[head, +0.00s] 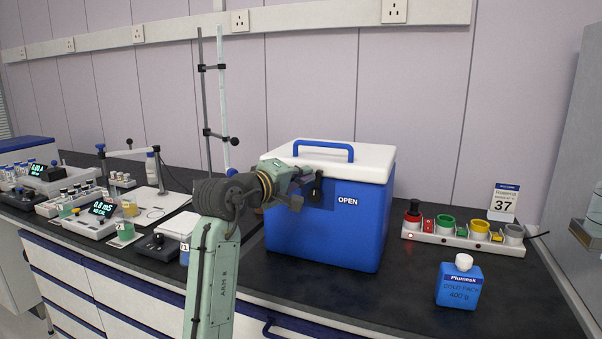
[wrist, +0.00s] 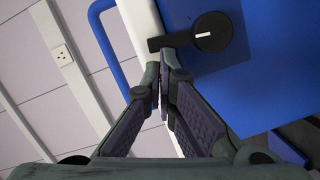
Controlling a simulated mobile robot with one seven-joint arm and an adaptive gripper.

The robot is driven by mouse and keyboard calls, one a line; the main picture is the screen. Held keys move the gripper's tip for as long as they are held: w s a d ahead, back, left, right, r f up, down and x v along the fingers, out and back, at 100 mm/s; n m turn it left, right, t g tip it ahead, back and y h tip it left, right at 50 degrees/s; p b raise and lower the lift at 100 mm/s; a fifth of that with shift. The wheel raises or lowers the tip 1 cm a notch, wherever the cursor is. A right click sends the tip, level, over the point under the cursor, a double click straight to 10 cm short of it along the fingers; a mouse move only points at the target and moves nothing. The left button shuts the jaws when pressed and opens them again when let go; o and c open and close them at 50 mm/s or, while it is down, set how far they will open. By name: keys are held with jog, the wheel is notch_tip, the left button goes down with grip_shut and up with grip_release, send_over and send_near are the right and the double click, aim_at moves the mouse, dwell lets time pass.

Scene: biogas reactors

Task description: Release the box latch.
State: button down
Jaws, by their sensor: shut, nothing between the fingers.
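The box (head: 330,235) is a blue cooler with a white lid (head: 372,161) and a blue carry handle (head: 322,147). The lid is down. The black latch (head: 317,187) is on the front near the lid, left of the "OPEN" label. In the wrist view the latch (wrist: 213,32) is a round knob with a white mark and a lever arm reaching toward the white lid edge. My gripper (head: 302,186) is at the front of the box, by the latch. In the wrist view my gripper (wrist: 160,82) is shut and empty, its tips close to the lever's end; I cannot tell whether they touch.
A blue cold pack bottle (head: 460,285) stands on the dark bench to the right. Behind it is a white rack with coloured cups (head: 463,236). A stand with rods (head: 222,100) and several instruments are on the left.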

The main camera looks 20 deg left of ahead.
jog(key=shift+d+r+m+g+y, duration=0.1)
jog(key=shift+d+m+g+y, duration=0.1)
jog(key=shift+d+m, duration=0.6)
jog(key=shift+d+r+m+g+y, duration=0.15)
jog(key=shift+d+m, duration=0.3)
jog(key=shift+m, duration=0.55)
jog(key=shift+d+f+m+y, duration=0.2)
jog(key=shift+d+m+y, duration=0.65)
jog(key=shift+m, duration=0.75)
dwell(1.9)
jog(key=shift+d, duration=0.15)
